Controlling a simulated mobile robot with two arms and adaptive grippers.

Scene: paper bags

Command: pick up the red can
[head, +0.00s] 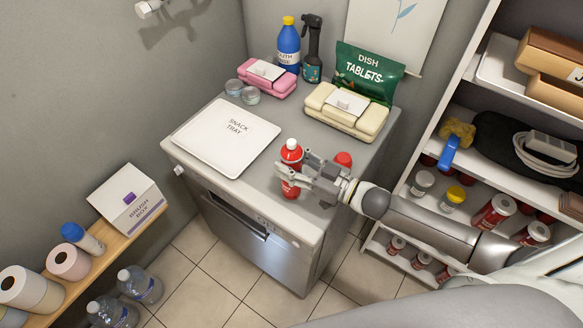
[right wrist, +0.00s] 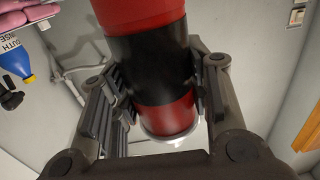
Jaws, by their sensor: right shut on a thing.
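The red can (head: 291,153) has a whitish top and stands upright near the front edge of the white appliance's top (head: 240,185). My right gripper (head: 291,174) is shut around its middle, with a finger on each side. In the right wrist view the can (right wrist: 148,60), red with a black band, is between the fingers of my right gripper (right wrist: 165,100). I cannot tell whether its base touches the top. A second red object (head: 343,159) is partly hidden behind my gripper. My left gripper is not in view.
A snack tray (head: 225,137) lies left of the can. Behind are a cream pack (head: 346,108), a green dish tablets bag (head: 367,72), a pink pack (head: 266,78), a blue bottle (head: 288,45) and a dark spray bottle (head: 312,50). A loaded shelf (head: 440,100) stands at right.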

